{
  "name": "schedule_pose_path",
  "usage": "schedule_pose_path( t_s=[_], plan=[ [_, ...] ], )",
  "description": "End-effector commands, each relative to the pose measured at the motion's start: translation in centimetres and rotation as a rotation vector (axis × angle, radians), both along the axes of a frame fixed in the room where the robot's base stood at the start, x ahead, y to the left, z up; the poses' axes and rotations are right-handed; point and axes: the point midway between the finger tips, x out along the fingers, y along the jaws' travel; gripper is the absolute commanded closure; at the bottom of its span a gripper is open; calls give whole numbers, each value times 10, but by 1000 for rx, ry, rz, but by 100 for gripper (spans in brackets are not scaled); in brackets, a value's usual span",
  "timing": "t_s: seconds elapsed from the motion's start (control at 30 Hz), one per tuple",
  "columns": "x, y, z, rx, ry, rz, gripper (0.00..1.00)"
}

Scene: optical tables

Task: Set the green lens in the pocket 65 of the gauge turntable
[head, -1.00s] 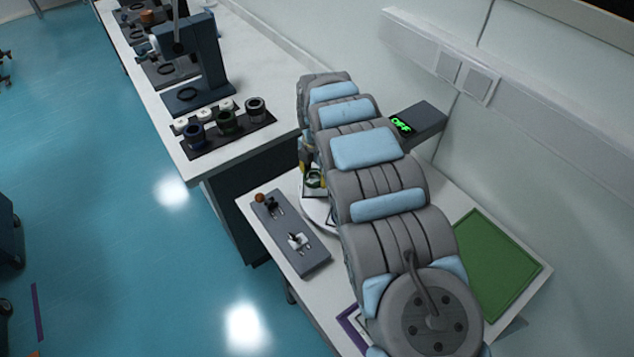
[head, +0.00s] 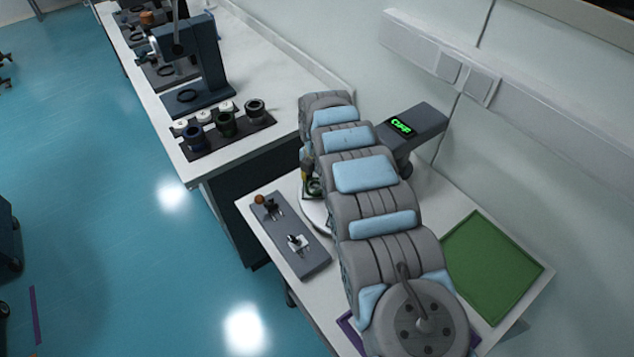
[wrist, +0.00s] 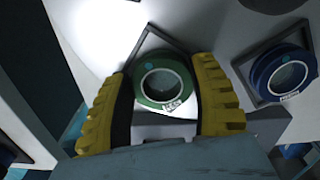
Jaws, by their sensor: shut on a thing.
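The green lens (wrist: 146,88) is a green ring with clear glass and a small white label in the wrist view. It lies between the two yellow fingers of my gripper (wrist: 165,72), which is shut on it. A dark square pocket frame (wrist: 133,52) shows behind and around the lens; whether the lens rests on its floor I cannot tell. The pale turntable (wrist: 202,35) carries another square pocket with a blue lens (wrist: 262,78) at right. In the head view my arm hides most of the turntable (head: 318,217); the green lens (head: 314,189) shows at its left edge. No pocket number is readable.
A grey box with a lit green display (head: 401,127) stands behind the turntable. The neighbouring bench holds a dark rack (head: 230,134) with several lenses and a stand (head: 205,60).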

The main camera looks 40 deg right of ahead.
Motion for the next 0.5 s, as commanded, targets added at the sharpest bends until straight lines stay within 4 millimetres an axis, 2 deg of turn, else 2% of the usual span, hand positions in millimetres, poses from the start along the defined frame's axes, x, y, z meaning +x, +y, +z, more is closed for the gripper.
schedule_pose_path(
  t_s=[0.03, 0.07, 0.13, 0.5],
  plan=[
    [0, 0, -2, 0, 0, 0, 77],
    [0, 0, -2, 0, 0, 0, 36],
    [0, 0, -2, 0, 0, 0, 16],
    [0, 0, -1, 0, 0, 0, 14]
  ],
)
